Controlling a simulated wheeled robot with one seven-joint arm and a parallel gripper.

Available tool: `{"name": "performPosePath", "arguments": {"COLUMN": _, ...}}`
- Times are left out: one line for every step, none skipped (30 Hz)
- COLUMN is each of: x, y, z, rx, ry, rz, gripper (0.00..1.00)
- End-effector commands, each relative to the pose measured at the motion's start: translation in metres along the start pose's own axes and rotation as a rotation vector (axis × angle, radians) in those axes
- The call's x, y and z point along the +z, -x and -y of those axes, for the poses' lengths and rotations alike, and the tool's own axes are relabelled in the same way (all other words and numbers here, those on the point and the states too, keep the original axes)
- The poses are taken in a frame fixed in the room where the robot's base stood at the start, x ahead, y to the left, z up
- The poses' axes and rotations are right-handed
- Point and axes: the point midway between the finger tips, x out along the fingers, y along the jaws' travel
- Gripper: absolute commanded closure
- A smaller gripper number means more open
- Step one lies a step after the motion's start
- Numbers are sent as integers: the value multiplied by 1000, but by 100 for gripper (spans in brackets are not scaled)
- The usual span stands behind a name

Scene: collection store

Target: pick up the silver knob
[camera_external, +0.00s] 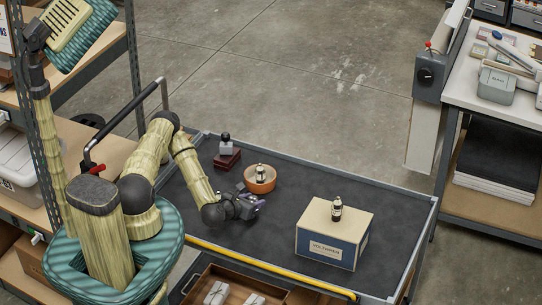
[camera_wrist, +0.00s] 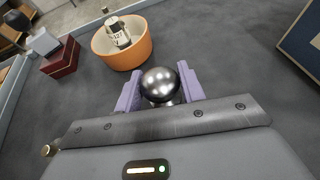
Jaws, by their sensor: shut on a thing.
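The silver knob (camera_wrist: 160,84) is a shiny round ball, seen in the wrist view between the two purple fingers of my gripper (camera_wrist: 160,88). The fingers are shut on it, one on each side. Its lower part is hidden behind the gripper body. In the external view my gripper (camera_external: 250,204) is low over the dark cart top (camera_external: 285,222), just in front of the orange bowl. The knob cannot be made out clearly there. I cannot tell whether it touches the cart top.
An orange bowl (camera_external: 260,186) holding a small labelled bottle (camera_external: 261,173) stands just beyond my gripper. A dark red box (camera_external: 227,159) with a grey object (camera_external: 226,145) on it is behind left. A blue-and-cream box (camera_external: 325,248) bearing another bottle (camera_external: 337,210) stands right. Cart top between is clear.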

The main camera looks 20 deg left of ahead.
Motion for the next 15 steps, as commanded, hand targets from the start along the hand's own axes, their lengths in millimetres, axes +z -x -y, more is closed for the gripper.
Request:
{"name": "performPosePath", "arguments": {"x": 9, "y": 3, "z": -1, "rx": 0, "ry": 2, "rz": 3, "gripper": 89}}
{"name": "performPosePath", "arguments": {"x": 14, "y": 5, "z": 0, "rx": 0, "ry": 1, "rz": 3, "gripper": 89}}
{"name": "performPosePath", "arguments": {"x": 21, "y": 8, "z": 0, "rx": 0, "ry": 3, "rz": 3, "gripper": 89}}
{"name": "performPosePath", "arguments": {"x": 27, "y": 11, "z": -1, "rx": 0, "ry": 2, "rz": 3, "gripper": 89}}
{"name": "performPosePath", "arguments": {"x": 33, "y": 13, "z": -1, "rx": -1, "ry": 1, "rz": 4, "gripper": 89}}
{"name": "performPosePath", "arguments": {"x": 40, "y": 16, "z": 0, "rx": 0, "ry": 2, "rz": 3, "gripper": 89}}
{"name": "performPosePath", "arguments": {"x": 46, "y": 18, "z": 0, "rx": -1, "ry": 2, "rz": 4, "gripper": 89}}
{"name": "performPosePath", "arguments": {"x": 51, "y": 21, "z": -1, "rx": 0, "ry": 1, "rz": 3, "gripper": 89}}
{"name": "performPosePath", "arguments": {"x": 57, "y": 23, "z": 0, "rx": 0, "ry": 1, "rz": 3, "gripper": 89}}
{"name": "performPosePath", "arguments": {"x": 61, "y": 25, "z": -1, "rx": 1, "ry": 2, "rz": 3, "gripper": 89}}
{"name": "performPosePath", "arguments": {"x": 65, "y": 26, "z": 0, "rx": 1, "ry": 2, "rz": 3, "gripper": 89}}
{"name": "performPosePath", "arguments": {"x": 68, "y": 28, "z": 0, "rx": 0, "ry": 1, "rz": 2, "gripper": 89}}
{"name": "performPosePath", "arguments": {"x": 70, "y": 29, "z": 0, "rx": 0, "ry": 1, "rz": 1, "gripper": 89}}
{"name": "performPosePath", "arguments": {"x": 72, "y": 30, "z": 0, "rx": 0, "ry": 0, "rz": 1, "gripper": 89}}
{"name": "performPosePath", "arguments": {"x": 73, "y": 30, "z": 0, "rx": 0, "ry": 0, "rz": 1, "gripper": 89}}
